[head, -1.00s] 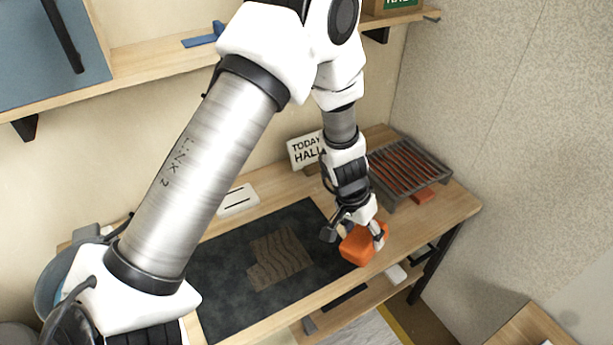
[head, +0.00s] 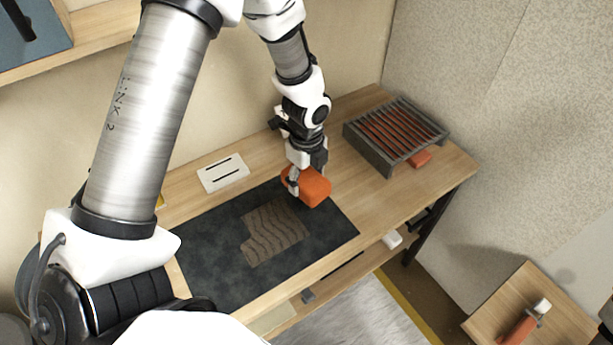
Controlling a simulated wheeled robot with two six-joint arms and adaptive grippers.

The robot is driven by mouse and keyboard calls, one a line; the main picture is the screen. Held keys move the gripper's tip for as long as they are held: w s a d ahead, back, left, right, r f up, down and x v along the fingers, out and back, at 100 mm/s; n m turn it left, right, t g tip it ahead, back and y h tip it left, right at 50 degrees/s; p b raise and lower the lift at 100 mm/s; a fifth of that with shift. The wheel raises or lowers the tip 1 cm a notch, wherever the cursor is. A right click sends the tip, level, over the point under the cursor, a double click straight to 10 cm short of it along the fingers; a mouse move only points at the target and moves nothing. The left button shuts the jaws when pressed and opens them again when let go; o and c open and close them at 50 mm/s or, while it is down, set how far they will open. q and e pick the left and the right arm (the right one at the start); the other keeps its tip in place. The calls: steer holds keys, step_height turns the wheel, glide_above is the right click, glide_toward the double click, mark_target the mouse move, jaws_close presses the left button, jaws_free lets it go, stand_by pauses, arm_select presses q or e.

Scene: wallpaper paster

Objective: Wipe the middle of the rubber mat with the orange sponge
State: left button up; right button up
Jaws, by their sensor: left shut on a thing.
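The dark rubber mat (head: 205,255) lies flat on the wooden workbench. A brown patch with wavy lines (head: 272,233) covers its middle. My left gripper (head: 306,180) points down and is shut on the orange sponge (head: 314,187). The sponge is over the far right part of the mat, beside the patch; I cannot tell if it touches the mat. My right gripper is not in view.
A grey slatted rack (head: 396,135) stands at the bench's right end, with an orange-red block (head: 420,159) by it. A white slotted plate (head: 223,173) lies behind the mat. A small wooden table (head: 560,305) with an orange-handled tool (head: 523,322) is at lower right.

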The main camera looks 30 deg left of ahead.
arm_select(q)
steer(key=shift+r, duration=0.1)
steer(key=shift+a+p, duration=0.1)
steer(key=shift+p, duration=0.25)
step_height(320, 180, down, 7)
steer(key=b, duration=0.3)
steer(key=shift+r, duration=0.1)
